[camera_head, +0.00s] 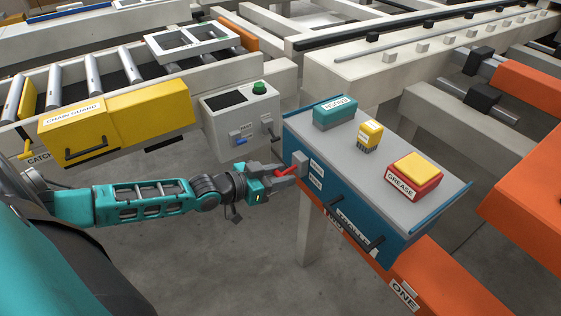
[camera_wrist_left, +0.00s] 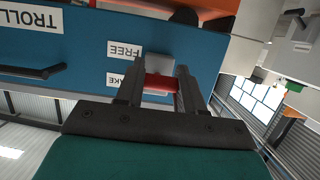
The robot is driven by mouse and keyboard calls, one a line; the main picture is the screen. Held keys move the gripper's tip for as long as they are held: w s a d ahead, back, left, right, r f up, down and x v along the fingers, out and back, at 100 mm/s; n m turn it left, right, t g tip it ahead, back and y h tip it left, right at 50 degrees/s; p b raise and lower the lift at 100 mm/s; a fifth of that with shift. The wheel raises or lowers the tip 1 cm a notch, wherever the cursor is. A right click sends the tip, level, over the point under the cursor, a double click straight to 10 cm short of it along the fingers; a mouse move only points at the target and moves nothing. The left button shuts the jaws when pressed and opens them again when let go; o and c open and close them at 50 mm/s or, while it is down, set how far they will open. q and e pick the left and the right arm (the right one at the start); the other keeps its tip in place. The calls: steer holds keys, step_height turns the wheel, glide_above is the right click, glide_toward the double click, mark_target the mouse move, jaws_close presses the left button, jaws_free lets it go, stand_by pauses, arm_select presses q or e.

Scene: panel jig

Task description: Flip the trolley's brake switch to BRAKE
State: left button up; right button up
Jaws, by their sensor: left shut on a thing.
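The trolley (camera_head: 331,208) is a blue box with a grey top. Its brake switch has a grey plate (camera_head: 300,160) and a red lever (camera_head: 285,173) on the blue side. In the left wrist view the red lever (camera_wrist_left: 161,82) sits between the fingers, beside the BRAKE label (camera_wrist_left: 122,82); the FREE label (camera_wrist_left: 124,51) is above that in the picture. My left gripper (camera_head: 289,174) is shut on the red lever. The fingers hide part of the lever, so its exact setting is hard to tell. My right gripper is not in view.
On the trolley top stand a teal box (camera_head: 335,113), a yellow-topped brush (camera_head: 369,136) and a red GREASE box (camera_head: 413,177). A dark handle (camera_head: 358,236) sticks out of its side. A control box (camera_head: 241,115) and yellow chain guard (camera_head: 118,121) stand left. Bare floor lies below my arm.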

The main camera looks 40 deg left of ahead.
mark_target(289, 169)
arm_select(q)
step_height(289, 169, up, 2)
steer(key=g+p, duration=0.2)
steer(key=p, duration=0.2)
steer(key=shift+y, duration=0.4)
steer(key=g+p, duration=0.1)
steer(key=p, duration=0.1)
steer(key=r+g+y+p, duration=0.1)
steer(key=g+p, duration=0.1)
steer(key=p, duration=0.1)
steer(key=shift+w+r+p, duration=0.1)
steer(key=shift+w+p, duration=0.1)
steer(key=shift+p, duration=0.1)
steer(key=shift+d+g+y+p, duration=0.1)
steer(key=shift+g+y+p, duration=0.3)
steer(key=shift+g+p, duration=0.45)
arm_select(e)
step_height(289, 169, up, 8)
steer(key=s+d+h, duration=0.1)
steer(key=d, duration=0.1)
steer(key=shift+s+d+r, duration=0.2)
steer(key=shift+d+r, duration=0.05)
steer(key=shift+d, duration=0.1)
arm_select(q)
steer(key=o, duration=1)
